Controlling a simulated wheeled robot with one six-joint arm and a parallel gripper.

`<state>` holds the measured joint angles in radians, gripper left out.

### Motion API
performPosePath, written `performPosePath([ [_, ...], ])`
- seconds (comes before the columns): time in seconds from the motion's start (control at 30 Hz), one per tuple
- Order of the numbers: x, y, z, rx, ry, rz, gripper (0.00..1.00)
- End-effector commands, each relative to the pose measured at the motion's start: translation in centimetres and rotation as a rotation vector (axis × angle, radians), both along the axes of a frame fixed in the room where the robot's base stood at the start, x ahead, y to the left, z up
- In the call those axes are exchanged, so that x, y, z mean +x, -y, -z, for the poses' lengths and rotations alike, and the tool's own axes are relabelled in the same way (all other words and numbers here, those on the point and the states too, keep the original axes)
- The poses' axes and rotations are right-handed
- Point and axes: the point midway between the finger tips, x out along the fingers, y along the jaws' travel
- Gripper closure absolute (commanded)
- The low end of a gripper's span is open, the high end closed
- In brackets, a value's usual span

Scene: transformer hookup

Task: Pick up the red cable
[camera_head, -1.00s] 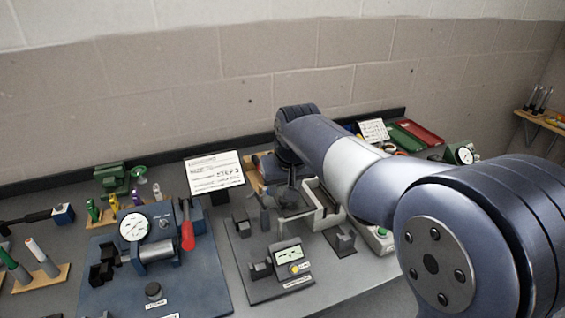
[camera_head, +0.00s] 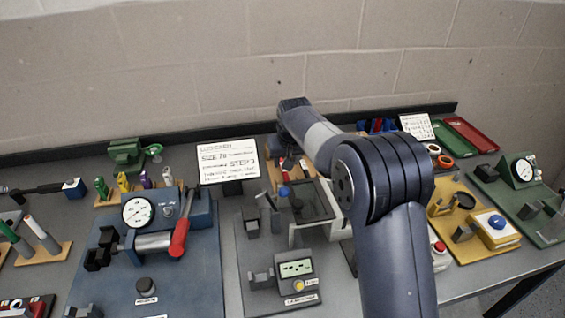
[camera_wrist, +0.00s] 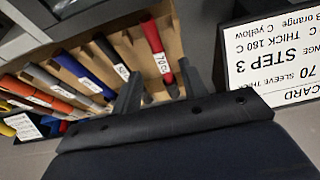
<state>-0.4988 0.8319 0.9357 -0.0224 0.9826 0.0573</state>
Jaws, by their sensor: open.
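In the wrist view, the red cable (camera_wrist: 152,36) lies in a tan rack (camera_wrist: 172,38) with a white label and a grey end. My gripper (camera_wrist: 160,82) is open, with one dark finger on each side of the lower part of this cable. I cannot tell whether the fingers touch it or how far above it they are. In the head view, a small red piece (camera_head: 280,154) shows by the rack near my arm's end. My gripper's fingertips are not clear there.
Black (camera_wrist: 104,48), blue (camera_wrist: 76,68) and orange cables lie beside the red one in the rack. A white instruction card (camera_head: 228,161) stands just left of the rack. A blue fixture (camera_head: 150,240) and a grey meter block (camera_head: 282,280) stand nearer the front.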

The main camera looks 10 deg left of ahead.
Motion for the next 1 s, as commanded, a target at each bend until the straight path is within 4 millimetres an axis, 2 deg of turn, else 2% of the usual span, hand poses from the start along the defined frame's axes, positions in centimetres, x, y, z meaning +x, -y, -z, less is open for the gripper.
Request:
performPosePath([
  [0.4, 1.7, -0.7, 4.4, 0.000, -0.001, 0.000, 0.59],
  [0.7, 1.8, -0.8, 4.9, 0.001, 0.002, 0.000, 0.59],
  [1.0, 1.8, -0.8, 4.9, 0.000, 0.001, 0.000, 0.83],
])
